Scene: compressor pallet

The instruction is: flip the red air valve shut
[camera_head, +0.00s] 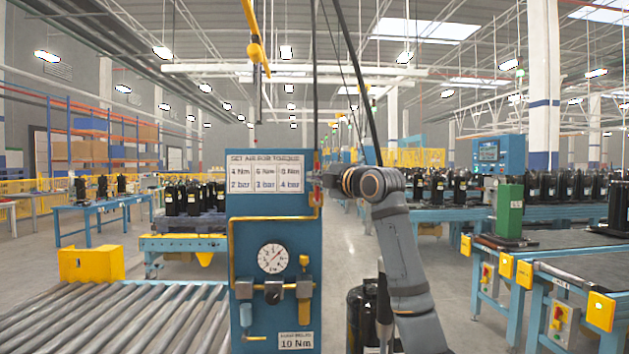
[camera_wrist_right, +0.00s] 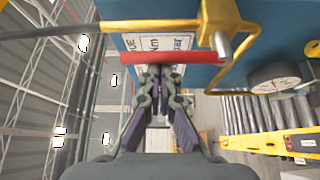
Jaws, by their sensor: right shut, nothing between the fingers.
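The red air valve lever (camera_wrist_right: 168,57) is a long bar in the right wrist view. It runs roughly parallel to the yellow pipe (camera_wrist_right: 150,25), out from the brass-coloured valve body (camera_wrist_right: 220,22). In the head view only a small red piece of the lever (camera_head: 317,160) shows at the right edge of the blue panel (camera_head: 240,210). My right gripper (camera_head: 322,178) is shut and empty at that edge. In the right wrist view its fingertips (camera_wrist_right: 160,72) are close to the lever's middle; whether they touch it I cannot tell. My left gripper is not in view.
The panel carries a pressure gauge (camera_head: 273,258), a printed sign (camera_head: 265,171) and yellow piping. A roller conveyor (camera_head: 120,315) lies to the left. Benches with black compressors (camera_head: 455,187) stand at the right. Open floor (camera_head: 340,262) shows behind the panel.

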